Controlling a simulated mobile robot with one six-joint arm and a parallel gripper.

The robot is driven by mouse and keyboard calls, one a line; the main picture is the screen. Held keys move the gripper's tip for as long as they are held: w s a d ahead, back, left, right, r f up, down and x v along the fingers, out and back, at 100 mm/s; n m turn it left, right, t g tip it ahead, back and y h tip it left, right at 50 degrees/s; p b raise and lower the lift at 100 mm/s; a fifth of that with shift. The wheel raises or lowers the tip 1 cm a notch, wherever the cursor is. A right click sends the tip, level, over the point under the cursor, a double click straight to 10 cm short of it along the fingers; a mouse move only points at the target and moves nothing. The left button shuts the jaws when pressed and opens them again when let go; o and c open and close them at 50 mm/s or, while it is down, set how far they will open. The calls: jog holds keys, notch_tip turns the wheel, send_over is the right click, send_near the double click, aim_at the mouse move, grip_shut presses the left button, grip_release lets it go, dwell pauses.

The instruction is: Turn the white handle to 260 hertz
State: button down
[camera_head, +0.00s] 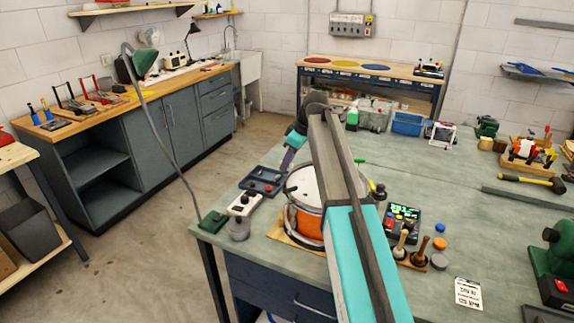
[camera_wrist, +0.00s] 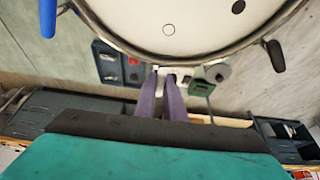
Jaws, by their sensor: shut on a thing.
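The orange drum (camera_head: 308,226) stands on the bench with its white head up; my arm covers part of it. The drum's head (camera_wrist: 165,25) fills the top of the wrist view. My gripper (camera_head: 287,164) reaches down at the drum's far left side. In the wrist view its purple fingers (camera_wrist: 164,76) are shut at the rim on the white handle (camera_wrist: 158,69), of which only a small pale part shows. A tuner box (camera_head: 403,213) right of the drum has a lit green display; its digits are too small to read surely.
Other handles on the rim are blue (camera_wrist: 47,16) and black (camera_wrist: 275,55). A dark tray (camera_head: 262,181) and a grey-white device (camera_head: 242,206) lie left of the drum. Wooden-handled tools (camera_head: 417,259) stand at its right. The bench's right middle is mostly clear.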

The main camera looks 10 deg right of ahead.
jog(key=shift+m+t, duration=0.3)
jog(key=shift+m, duration=0.6)
jog(key=c, duration=1.8)
grip_release()
jog(key=shift+c, duration=0.2)
jog(key=shift+r, duration=0.15)
jog(key=b+v, duration=0.3)
jog(key=v, duration=1)
jog(key=shift+r, duration=0.3)
jog(key=shift+s+a, duration=0.1)
jog(key=shift+a, duration=0.05)
